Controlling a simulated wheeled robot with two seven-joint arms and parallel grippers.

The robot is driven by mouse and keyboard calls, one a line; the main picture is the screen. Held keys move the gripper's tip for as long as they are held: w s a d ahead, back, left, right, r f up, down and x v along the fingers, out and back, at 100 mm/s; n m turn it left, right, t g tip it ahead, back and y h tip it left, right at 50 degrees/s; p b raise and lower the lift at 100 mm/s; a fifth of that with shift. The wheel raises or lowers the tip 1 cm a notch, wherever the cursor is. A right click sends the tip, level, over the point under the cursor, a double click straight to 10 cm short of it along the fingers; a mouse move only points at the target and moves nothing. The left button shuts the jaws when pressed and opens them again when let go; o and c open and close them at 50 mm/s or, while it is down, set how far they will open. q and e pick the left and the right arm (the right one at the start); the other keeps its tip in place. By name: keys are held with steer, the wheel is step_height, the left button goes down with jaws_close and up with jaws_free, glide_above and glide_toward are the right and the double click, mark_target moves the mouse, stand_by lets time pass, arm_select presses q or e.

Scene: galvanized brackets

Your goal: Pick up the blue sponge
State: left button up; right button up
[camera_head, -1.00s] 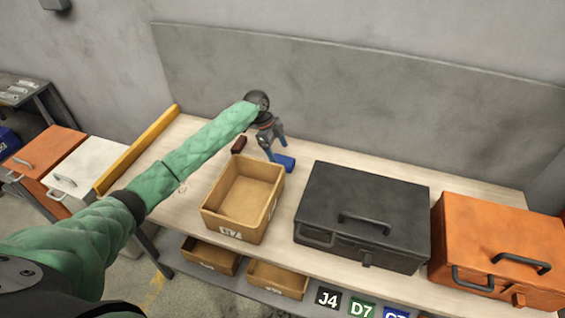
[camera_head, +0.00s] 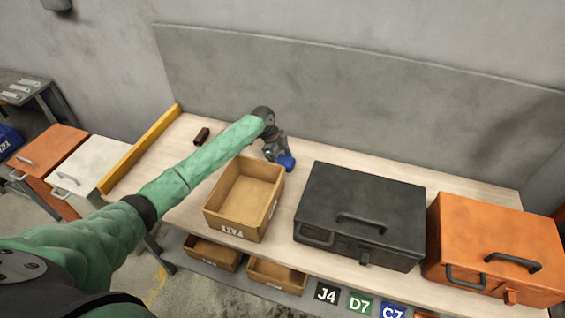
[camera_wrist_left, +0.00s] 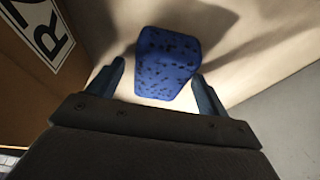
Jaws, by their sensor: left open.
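The blue sponge (camera_head: 287,162) lies on the wooden workbench (camera_head: 340,155) behind the open cardboard bin. My left gripper (camera_head: 277,157) is directly over it, pointing down. In the left wrist view the speckled blue sponge (camera_wrist_left: 166,64) sits between the two open fingers (camera_wrist_left: 158,85), with a gap on each side, nearer the right one. The head view hides part of the sponge behind the gripper. My right gripper is not in view.
The cardboard bin (camera_head: 210,219) stands close in front of the gripper. A black toolbox (camera_head: 365,200) and an orange toolbox (camera_head: 490,235) stand to the right. A dark red block (camera_head: 201,136) lies at the left. A grey wall panel (camera_head: 360,90) rises behind.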

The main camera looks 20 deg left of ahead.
mark_target(283, 159)
arm_select(q)
steer(key=shift+f, duration=0.1)
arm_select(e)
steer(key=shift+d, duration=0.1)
